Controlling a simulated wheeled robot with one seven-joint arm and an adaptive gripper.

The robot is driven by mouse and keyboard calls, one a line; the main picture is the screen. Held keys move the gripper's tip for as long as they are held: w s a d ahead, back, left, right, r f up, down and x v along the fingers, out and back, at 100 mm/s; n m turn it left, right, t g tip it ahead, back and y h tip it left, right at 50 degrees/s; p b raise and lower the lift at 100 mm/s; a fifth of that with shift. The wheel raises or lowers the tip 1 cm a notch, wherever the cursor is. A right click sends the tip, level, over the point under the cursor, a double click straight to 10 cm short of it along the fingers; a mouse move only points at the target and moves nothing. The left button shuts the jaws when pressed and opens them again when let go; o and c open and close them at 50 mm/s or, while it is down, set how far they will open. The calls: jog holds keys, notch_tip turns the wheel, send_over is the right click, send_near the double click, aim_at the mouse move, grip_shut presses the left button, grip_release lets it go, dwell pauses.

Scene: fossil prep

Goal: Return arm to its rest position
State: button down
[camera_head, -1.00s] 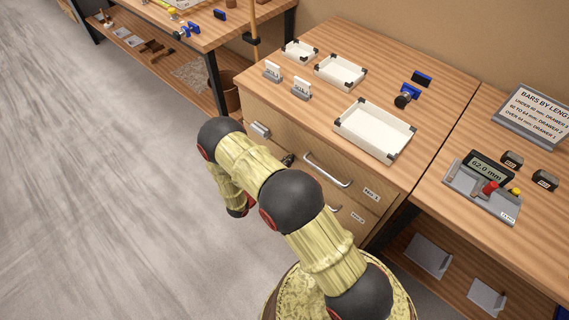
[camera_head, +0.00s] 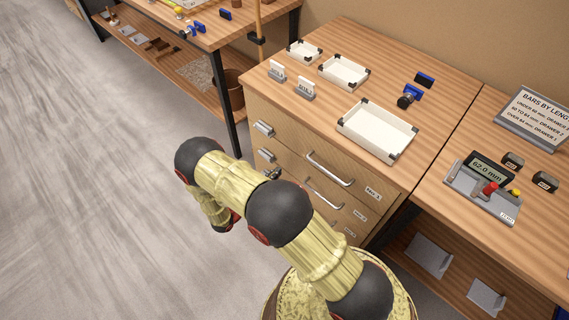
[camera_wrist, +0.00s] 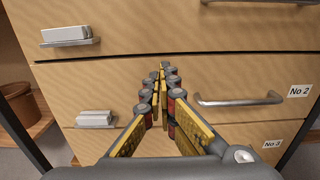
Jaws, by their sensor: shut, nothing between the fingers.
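My gripper (camera_wrist: 162,78) is shut and empty in the wrist view, its fingers together and pointing at the drawer fronts. In the head view my arm is folded in front of the cabinet, and the gripper itself is hidden behind the arm links. The drawer cabinet (camera_head: 262,108) has closed drawers with metal bar handles. The handle of drawer No 2 (camera_wrist: 238,101) is to the right of the fingers in the wrist view. Small label holders (camera_wrist: 96,119) are on the left side of the drawer fronts.
White trays (camera_head: 376,131) and a blue-and-black tool (camera_head: 408,97) lie on the cabinet top. A measuring device (camera_head: 484,188) reading 62.0 mm stands on the right table beside a sign (camera_head: 536,115). A brown bin (camera_head: 232,90) stands at the back. Open floor (camera_head: 90,200) lies to the left.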

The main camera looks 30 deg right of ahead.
jog(key=v, duration=0.4)
jog(key=shift+s+a+p, duration=0.1)
jog(key=shift+a+p, duration=0.05)
jog(key=shift+p, duration=0.15)
